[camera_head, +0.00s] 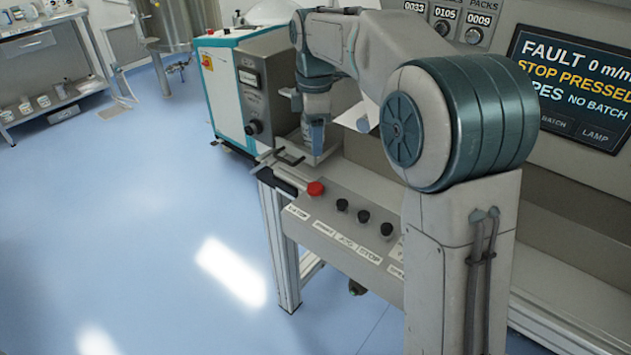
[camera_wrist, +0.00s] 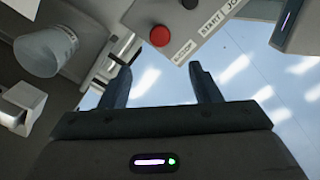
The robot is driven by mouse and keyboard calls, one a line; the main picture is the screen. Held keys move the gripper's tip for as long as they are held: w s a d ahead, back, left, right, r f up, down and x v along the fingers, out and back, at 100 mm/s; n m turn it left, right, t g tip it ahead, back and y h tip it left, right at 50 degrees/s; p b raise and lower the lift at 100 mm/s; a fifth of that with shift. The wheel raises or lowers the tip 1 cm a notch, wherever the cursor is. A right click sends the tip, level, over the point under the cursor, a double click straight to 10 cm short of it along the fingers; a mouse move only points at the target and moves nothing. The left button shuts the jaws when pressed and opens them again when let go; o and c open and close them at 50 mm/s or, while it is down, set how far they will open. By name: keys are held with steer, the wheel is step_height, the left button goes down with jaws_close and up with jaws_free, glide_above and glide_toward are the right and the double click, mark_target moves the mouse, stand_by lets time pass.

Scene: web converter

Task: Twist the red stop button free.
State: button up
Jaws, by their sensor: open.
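The red stop button (camera_head: 315,188) sits at the left end of the sloped control panel in the head view, beside a row of black knobs. It also shows in the wrist view (camera_wrist: 160,36), above and beyond the fingertips. My gripper (camera_wrist: 160,78) is open, with nothing between its two dark fingers. In the head view my gripper (camera_head: 318,135) hangs behind the panel and above the button in the picture, apart from it. The screen (camera_head: 570,75) reads FAULT and STOP PRESSED.
Several black knobs (camera_head: 363,216) stand right of the button, with labels below them. A white and teal cabinet (camera_head: 240,85) stands behind my gripper. A roll-like cylinder (camera_wrist: 45,52) is left in the wrist view. Blue floor (camera_head: 150,230) is open at the left.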

mark_target(315, 186)
step_height(315, 186, down, 14)
steer(key=shift+r+b, duration=0.25)
steer(key=shift+b, duration=0.05)
steer(key=shift+c, duration=0.4)
steer(key=c, duration=0.9)
